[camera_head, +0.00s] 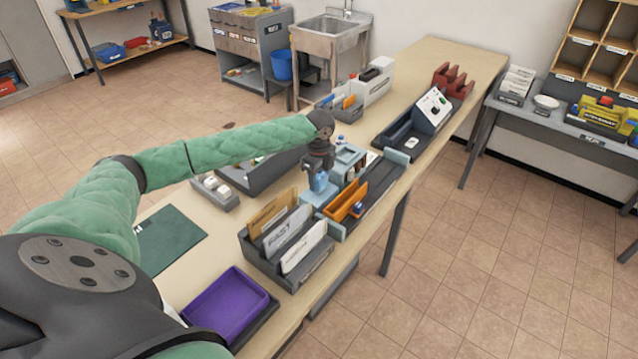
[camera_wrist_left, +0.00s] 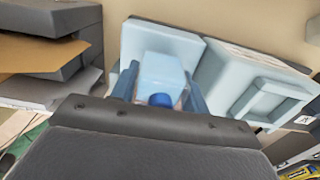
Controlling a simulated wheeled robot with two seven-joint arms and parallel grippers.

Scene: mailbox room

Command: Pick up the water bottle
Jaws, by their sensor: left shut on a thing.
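My left gripper (camera_head: 319,182) points down over the middle of the long workbench. Its blue-grey fingers also show in the left wrist view (camera_wrist_left: 160,92). A light blue block-like shape (camera_wrist_left: 166,70) shows just behind the cap in the wrist view. I cannot tell whether the bottle touches the surface below. My right gripper is not in view.
A grey sorter (camera_head: 290,245) with envelopes stands just nearer than the gripper. An orange divider (camera_head: 347,200) sits in a dark tray to the right, and light blue equipment (camera_head: 347,160) stands close behind. A purple tray (camera_head: 226,303) and green mat (camera_head: 168,241) lie nearer.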

